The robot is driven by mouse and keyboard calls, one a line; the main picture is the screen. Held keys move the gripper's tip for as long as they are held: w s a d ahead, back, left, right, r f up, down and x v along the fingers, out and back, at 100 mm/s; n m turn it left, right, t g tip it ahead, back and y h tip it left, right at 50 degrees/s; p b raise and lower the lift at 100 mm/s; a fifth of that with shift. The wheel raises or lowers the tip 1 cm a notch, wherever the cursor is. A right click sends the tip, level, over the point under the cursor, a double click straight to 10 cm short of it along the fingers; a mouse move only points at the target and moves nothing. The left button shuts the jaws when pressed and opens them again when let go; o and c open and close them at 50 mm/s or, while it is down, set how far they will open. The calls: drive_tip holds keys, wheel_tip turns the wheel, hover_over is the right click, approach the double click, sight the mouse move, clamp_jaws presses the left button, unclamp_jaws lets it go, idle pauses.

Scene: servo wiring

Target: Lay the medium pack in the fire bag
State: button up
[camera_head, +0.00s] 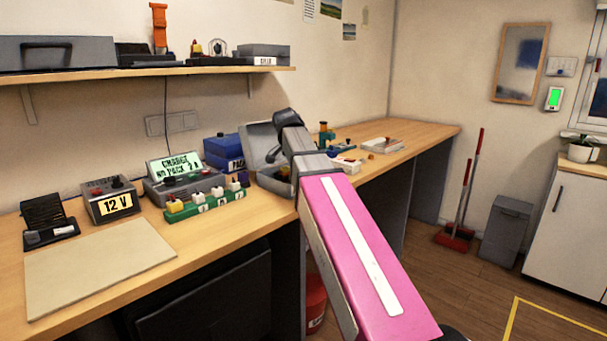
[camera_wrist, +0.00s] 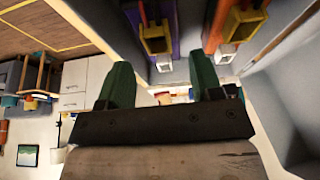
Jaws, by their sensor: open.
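In the wrist view my gripper (camera_wrist: 163,80) has two green fingers set wide apart, with nothing between them. Beyond the fingers, a purple pack (camera_wrist: 149,66) and an orange pack (camera_wrist: 212,42) stand against grey walls, each with a yellow connector and red wires. I cannot tell which pack is the medium one. In the head view my pink arm reaches to an open grey case (camera_head: 257,146) on the bench. My fingers are hidden there behind the arm. I cannot identify the fire bag for sure in either view.
On the bench (camera_head: 240,220) stand a charger (camera_head: 185,186) with a lit display, a 12 V supply (camera_head: 110,203), a green block (camera_head: 205,204) with several plugs and a blue box (camera_head: 225,152). A beige mat (camera_head: 95,262) lies bare at the front left. A shelf (camera_head: 140,76) hangs above.

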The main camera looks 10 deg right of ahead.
drive_tip(key=v, duration=0.6)
drive_tip(key=shift+r, duration=0.15)
